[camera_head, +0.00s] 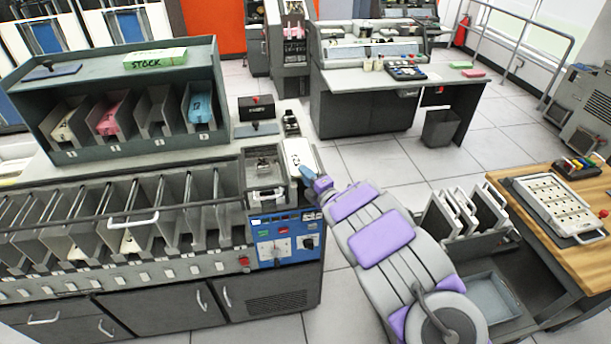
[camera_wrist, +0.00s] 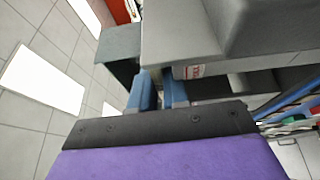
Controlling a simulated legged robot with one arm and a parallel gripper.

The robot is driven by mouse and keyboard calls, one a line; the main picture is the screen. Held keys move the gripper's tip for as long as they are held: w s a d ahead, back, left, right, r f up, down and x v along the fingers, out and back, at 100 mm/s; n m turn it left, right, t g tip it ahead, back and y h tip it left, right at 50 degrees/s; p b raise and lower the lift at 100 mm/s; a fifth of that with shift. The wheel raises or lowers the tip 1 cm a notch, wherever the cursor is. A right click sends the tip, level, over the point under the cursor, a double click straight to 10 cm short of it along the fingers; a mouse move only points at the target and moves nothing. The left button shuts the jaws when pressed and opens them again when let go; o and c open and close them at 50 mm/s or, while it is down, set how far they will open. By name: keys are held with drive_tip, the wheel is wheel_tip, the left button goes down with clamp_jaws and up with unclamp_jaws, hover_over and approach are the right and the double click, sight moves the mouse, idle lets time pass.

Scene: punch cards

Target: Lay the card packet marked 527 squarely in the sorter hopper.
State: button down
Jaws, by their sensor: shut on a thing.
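My gripper (camera_head: 308,173) is at the right end of the grey sorter (camera_head: 285,200), beside a pale, white-topped part there. In the wrist view its two blue fingers (camera_wrist: 160,92) are close together against a grey body. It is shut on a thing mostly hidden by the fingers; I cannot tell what. The recessed bay that looks like the hopper (camera_head: 265,168) is just left of the gripper, with a white handle at its front. Card packets stand in the rack's slots: cream (camera_head: 66,130), pink (camera_head: 111,120) and blue (camera_head: 201,108). I cannot read 527 on any.
A blue control panel (camera_head: 284,240) is below the bay. A wooden-topped table (camera_head: 540,190) with a white tray (camera_head: 553,205) stands at right. Open floor (camera_head: 385,155) lies between the sorter and the far desk (camera_head: 410,75).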

drive_tip(key=shift+f, duration=0.15)
drive_tip(key=shift+f+b, duration=3.95)
drive_tip(key=shift+f, duration=0.45)
drive_tip(key=c, duration=1.1)
unclamp_jaws()
drive_tip(key=shift+o, duration=0.2)
drive_tip(key=shift+s, duration=0.1)
drive_tip(key=v, duration=1.7)
drive_tip(key=shift+b, duration=0.35)
